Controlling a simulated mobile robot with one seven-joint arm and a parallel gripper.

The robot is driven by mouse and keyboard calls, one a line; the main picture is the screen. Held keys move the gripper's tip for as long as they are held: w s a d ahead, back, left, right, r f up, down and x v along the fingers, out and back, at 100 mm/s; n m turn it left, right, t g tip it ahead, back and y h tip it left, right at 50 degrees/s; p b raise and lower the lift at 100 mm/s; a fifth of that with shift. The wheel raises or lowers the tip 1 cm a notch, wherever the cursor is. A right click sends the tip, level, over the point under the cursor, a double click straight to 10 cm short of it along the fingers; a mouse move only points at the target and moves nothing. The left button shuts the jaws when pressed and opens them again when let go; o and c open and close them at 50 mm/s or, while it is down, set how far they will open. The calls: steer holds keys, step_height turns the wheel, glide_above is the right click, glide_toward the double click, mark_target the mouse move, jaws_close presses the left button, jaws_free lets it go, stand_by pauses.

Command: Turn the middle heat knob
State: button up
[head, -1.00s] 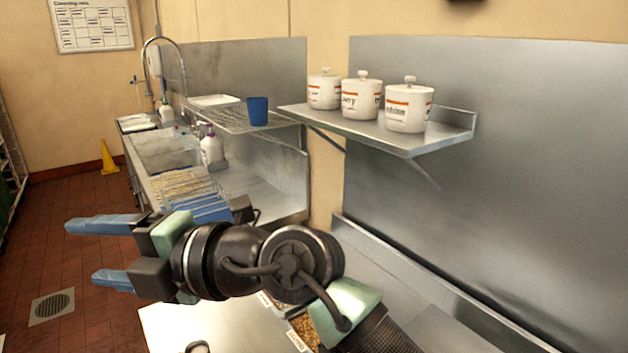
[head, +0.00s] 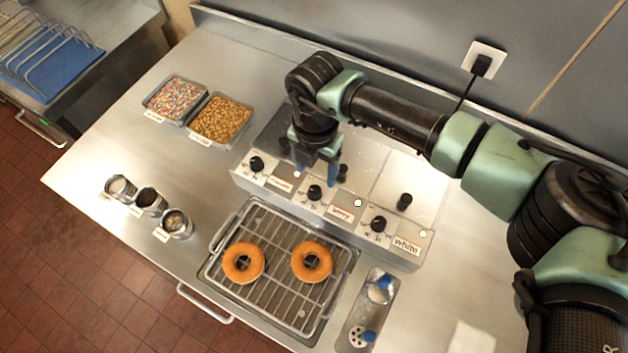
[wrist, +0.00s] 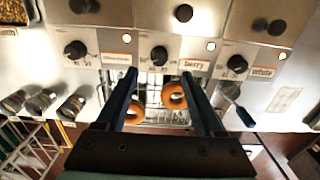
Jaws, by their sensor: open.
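The steel glaze unit (head: 252,185) has three black knobs along its front panel. The middle knob (head: 314,192) is beside the "berry" label (head: 342,212); the left knob (head: 256,163) and the right knob (head: 379,224) flank it. My gripper (head: 316,172) points down over the unit, its blue fingers apart and empty. In the wrist view, the middle knob (wrist: 159,55) shows between and just beyond the fingertips (wrist: 159,74). I cannot tell how far the fingertips are above it, and see no contact.
A wire rack (head: 272,222) with two doughnuts (head: 243,262) lies in front of the unit. Two topping trays (head: 221,120) and three small metal cups (head: 150,201) stand to the left. The wall rises behind.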

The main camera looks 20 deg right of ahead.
mark_target(315, 190)
step_height(315, 190, down, 8)
steer(key=shift+r+p, duration=0.15)
steer(key=shift+p, duration=0.45)
jaws_close()
